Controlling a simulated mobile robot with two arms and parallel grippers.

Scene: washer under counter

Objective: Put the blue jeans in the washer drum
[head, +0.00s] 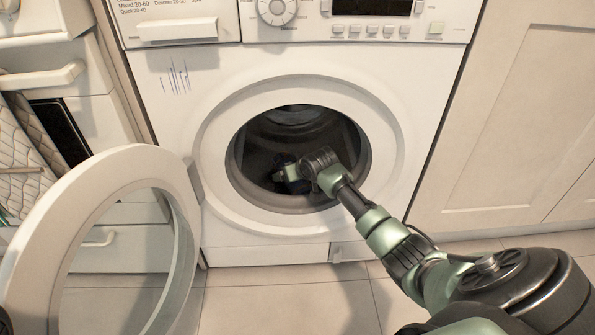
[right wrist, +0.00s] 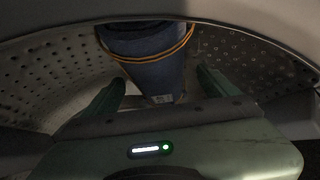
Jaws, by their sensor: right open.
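The blue jeans (right wrist: 155,65) are a dark blue roll with orange lines near the top, lying inside the washer drum (right wrist: 60,75) in the right wrist view. In the head view a dark blue bit of them (head: 283,159) shows beside my right gripper. My right gripper (right wrist: 160,84) is inside the drum, open, with one finger on each side of the jeans' near end. I cannot tell whether the fingers touch the cloth. The washer (head: 180,100) is white with a round opening. My left gripper is out of view.
The round washer door (head: 40,240) stands swung open at the left. The opening's rim (head: 215,165) surrounds my right arm. The floor (head: 280,300) in front is clear.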

